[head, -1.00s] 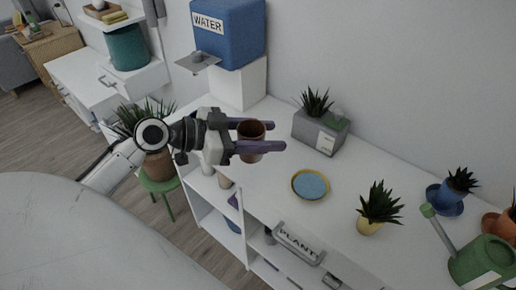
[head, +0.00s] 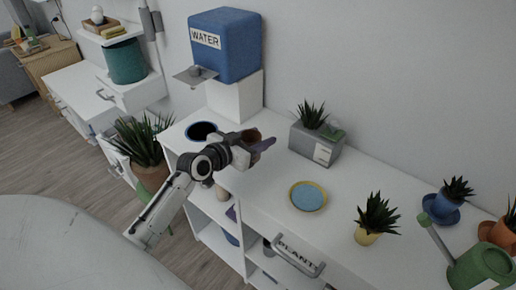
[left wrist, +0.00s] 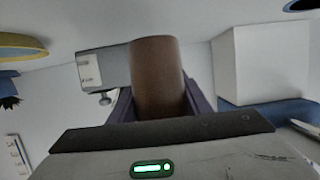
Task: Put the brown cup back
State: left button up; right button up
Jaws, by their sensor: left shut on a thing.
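The brown cup (left wrist: 157,75) is upright between the fingers of my left gripper in the left wrist view. In the head view, the cup (head: 251,136) is partly hidden by my left gripper (head: 262,145), which is shut on it over the white shelf desk. A blue plate with a yellow rim (head: 308,197) lies on the desk to the right of the cup. A dark round piece with a blue rim (head: 202,131) is at the desk's left end, left of the gripper. My right gripper is not in view.
A blue water tank (head: 224,48) stands on a white block (head: 235,98) behind the gripper. A grey planter box (head: 315,146) is near the wall. Small potted plants (head: 374,216) and a green watering can (head: 482,264) are farther right.

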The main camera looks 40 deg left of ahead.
pick_arm(q)
jog(key=shift+f, duration=1.65)
jog(key=shift+b, duration=0.3)
jog(key=shift+f, duration=0.2)
jog(key=o, duration=1.2)
jog(key=shift+r, duration=0.2)
jog(key=v, duration=1.2)
